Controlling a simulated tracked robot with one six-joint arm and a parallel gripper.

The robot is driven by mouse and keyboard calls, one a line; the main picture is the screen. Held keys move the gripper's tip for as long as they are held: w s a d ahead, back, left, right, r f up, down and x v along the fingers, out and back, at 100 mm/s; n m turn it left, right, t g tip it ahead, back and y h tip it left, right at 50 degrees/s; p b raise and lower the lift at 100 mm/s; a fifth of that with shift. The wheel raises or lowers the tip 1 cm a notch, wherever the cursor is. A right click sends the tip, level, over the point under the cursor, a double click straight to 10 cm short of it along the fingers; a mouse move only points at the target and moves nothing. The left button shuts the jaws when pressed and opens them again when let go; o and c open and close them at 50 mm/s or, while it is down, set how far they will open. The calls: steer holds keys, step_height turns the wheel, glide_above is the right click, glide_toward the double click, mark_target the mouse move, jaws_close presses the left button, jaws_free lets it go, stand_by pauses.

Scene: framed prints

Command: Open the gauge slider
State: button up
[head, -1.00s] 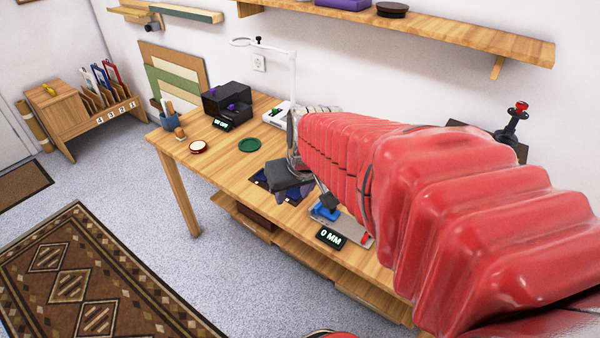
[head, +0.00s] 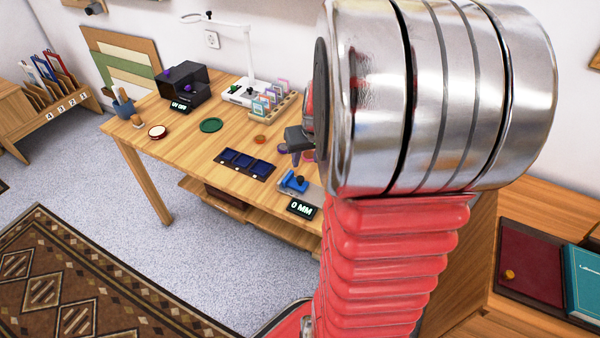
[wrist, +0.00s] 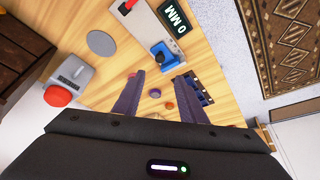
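The gauge is a flat grey plate (wrist: 136,24) on the wooden table, with a blue slider (head: 294,182) carrying a dark knob. In the wrist view the blue slider (wrist: 163,55) sits just beyond my fingertips. A black display (head: 301,208) beside it reads 0 MM; it also shows in the wrist view (wrist: 173,16). My gripper (wrist: 160,77) is open, with its two purple-grey fingers apart and nothing between them. In the head view my gripper (head: 301,155) hangs above the table behind the slider, and my arm hides part of the gauge.
A dark blue tray with compartments (head: 245,164) lies left of the gauge. A green disc (head: 211,125), a red-rimmed disc (head: 157,132) and a rack of coloured cards (head: 272,103) stand farther back. In the wrist view, a grey device with a red button (wrist: 58,95) is at left.

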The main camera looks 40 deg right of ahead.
mark_target(300, 178)
steer(key=shift+f, duration=0.1)
steer(key=shift+x, duration=6.85)
steer(key=shift+c, duration=0.7)
jaws_close()
